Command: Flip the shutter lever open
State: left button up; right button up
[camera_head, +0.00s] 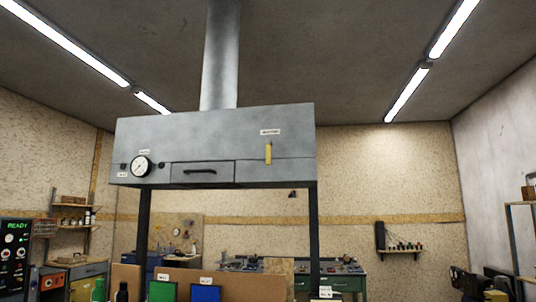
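The likely shutter lever is a small yellow lever (268,153) on the right part of the front of a grey metal hood (215,135). It stands upright under a small white label (270,132) whose text is too small to read. Neither of my grippers is in the camera_head view, so I cannot see where they are relative to the lever.
The hood has a round gauge (141,166) at left and a drawer (202,173) with a dark handle. Dark posts stand under it. A control panel (14,252) reads READY at left.

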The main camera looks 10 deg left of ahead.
aim_at(268, 142)
jog(key=i+l+u, duration=0.35)
jog(key=i, duration=0.2)
jog(key=i+l+u, duration=0.4)
jog(key=i+l, duration=0.1)
jog(key=l, duration=0.05)
